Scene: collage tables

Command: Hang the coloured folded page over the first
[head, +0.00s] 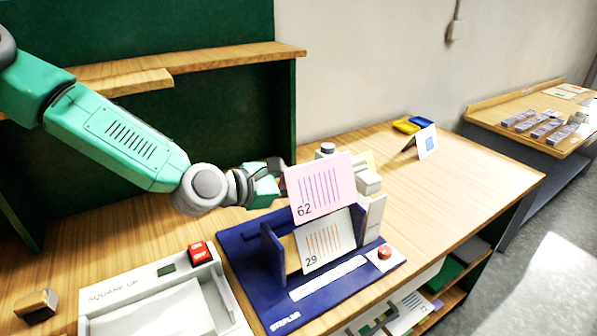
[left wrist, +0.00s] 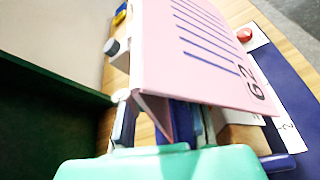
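The coloured folded page is pink, marked 62 with purple lines (head: 320,186). It hangs as a tent at the fingertips of my left gripper (head: 280,172), which appears shut on it. In the left wrist view the pink page (left wrist: 195,50) spreads over the fingers and hides their tips. The first page, white with orange lines and marked 29 (head: 325,242), hangs over the support of the blue stapler (head: 265,290). The pink page is above and slightly left of it, its lower edge close to the white page's top. Whether they touch is unclear. My right gripper is out of view.
A white block with a dark knob (head: 369,184) stands behind the pages. A red button (head: 385,252) is on the stapler base. The square-up tray (head: 165,300) is at left, a standing card (head: 427,142) at the back right. The table's right side is clear.

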